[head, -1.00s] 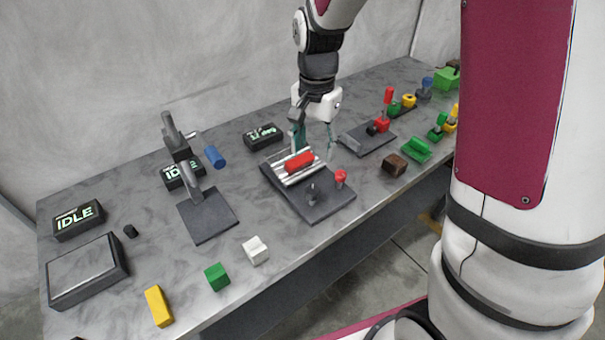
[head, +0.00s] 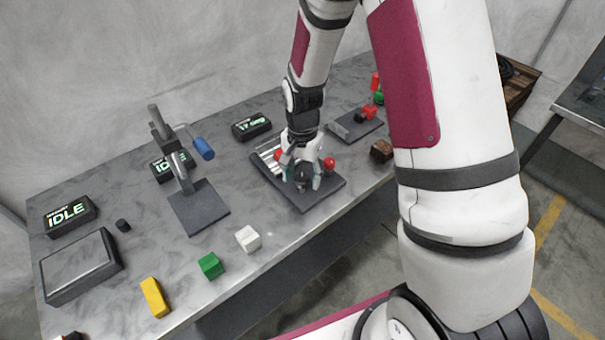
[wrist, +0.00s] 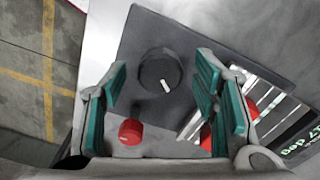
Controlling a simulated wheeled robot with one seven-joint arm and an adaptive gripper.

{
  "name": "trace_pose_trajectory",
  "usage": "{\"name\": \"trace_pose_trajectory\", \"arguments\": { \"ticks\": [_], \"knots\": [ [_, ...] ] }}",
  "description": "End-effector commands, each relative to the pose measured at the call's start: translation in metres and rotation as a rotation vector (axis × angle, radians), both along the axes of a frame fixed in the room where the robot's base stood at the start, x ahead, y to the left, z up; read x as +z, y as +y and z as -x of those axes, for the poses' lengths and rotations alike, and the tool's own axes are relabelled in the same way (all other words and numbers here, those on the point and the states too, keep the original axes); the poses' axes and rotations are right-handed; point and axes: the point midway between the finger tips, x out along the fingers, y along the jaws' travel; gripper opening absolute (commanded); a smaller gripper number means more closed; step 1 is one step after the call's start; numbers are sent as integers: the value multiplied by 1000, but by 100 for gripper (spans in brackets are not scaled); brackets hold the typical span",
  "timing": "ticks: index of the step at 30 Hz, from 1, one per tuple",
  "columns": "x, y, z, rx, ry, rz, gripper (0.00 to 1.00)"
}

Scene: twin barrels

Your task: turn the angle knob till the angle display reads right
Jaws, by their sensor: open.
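The angle knob (wrist: 160,72), dark and round with a white pointer mark, sits on a dark plate (wrist: 205,35). In the wrist view my gripper (wrist: 160,90) is open, with one teal-padded finger on each side of the knob; I cannot tell whether they touch it. In the head view my gripper (head: 303,180) is down over the plate's front part and largely hides the knob.
A red round knob (head: 329,163) stands close to my gripper. A red block (head: 279,155) shows on the ribbed silver part behind it. A hinged stand with a blue handle (head: 203,149) is to the left. A white block (head: 248,238) lies near the table's front edge.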

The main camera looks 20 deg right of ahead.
Motion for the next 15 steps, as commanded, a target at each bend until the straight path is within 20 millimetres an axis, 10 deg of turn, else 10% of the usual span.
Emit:
{"name": "trace_pose_trajectory", "arguments": {
  "ticks": [7,15],
  "knots": [
    [-1,0,0,0,0,0,55],
    [-1,0,0,0,0,0,6]
  ]
}}
